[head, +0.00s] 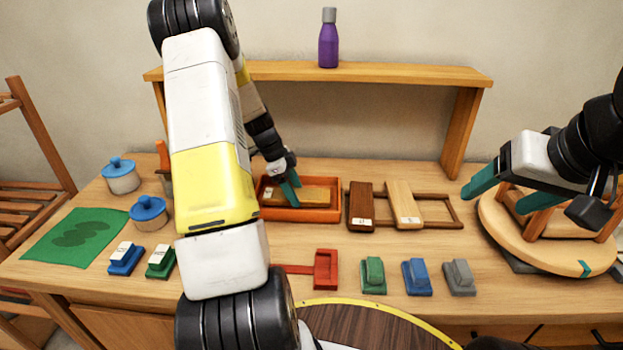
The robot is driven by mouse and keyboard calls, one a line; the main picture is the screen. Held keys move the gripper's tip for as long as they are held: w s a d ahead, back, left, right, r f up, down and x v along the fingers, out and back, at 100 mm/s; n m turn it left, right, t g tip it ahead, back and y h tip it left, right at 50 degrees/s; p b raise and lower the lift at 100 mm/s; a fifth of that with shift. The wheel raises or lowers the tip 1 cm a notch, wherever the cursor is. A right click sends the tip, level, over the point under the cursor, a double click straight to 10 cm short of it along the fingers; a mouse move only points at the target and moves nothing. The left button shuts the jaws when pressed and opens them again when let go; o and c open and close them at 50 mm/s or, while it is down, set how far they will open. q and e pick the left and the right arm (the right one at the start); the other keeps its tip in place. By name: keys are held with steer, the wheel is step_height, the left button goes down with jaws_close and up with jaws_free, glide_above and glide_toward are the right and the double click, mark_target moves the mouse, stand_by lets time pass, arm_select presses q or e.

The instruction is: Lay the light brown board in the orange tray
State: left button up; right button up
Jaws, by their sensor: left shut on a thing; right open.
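The light brown board (315,194) lies inside the orange tray (325,215) at the middle of the table. My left gripper (289,191) reaches down into the tray with its teal fingers shut on the board. The arm hides part of the tray's left side, and I cannot tell whether the board rests fully on the tray floor. My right gripper (507,193) is open and empty at the right, above a round wooden stool seat (548,245).
A wooden rack (440,211) right of the tray holds a dark brown board (361,203) and a paler board (402,204). A red tool (325,268) and several coloured blocks line the front. Blue-lidded pots (122,176) and a green mat (75,236) stand left. A shelf (400,73) spans the back.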

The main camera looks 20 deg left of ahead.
arm_select(q)
steer(key=shift+f, duration=0.2)
stand_by(0.6)
steer(key=o, duration=1.7)
steer(key=shift+c, duration=0.2)
steer(key=shift+o, duration=1.2)
steer(key=shift+r, duration=3.45)
